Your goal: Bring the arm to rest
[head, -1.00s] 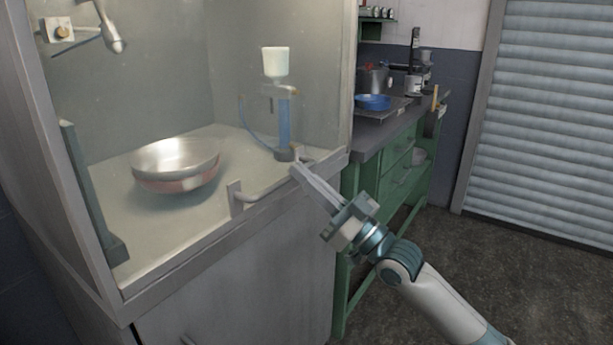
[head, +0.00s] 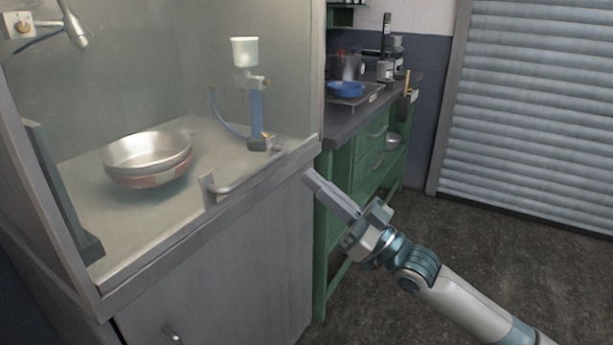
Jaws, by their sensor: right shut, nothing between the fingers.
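My right gripper (head: 312,181) comes in from the lower right on my right arm (head: 440,293). Its long fingers are together with nothing between them. They point up and left, in front of the green bench and close to the right front corner of the cabinet. My left gripper is out of view. A metal pan (head: 148,160) with a reddish lower side sits on the floor of the glass-fronted cabinet, well left of the gripper.
The cabinet (head: 215,268) has a front handle (head: 240,184) and a blue stand with a white cup (head: 244,52) inside. A green bench (head: 372,160) behind my arm holds a blue bowl (head: 346,90). Open floor (head: 470,220) lies to the right, before a shutter (head: 540,110).

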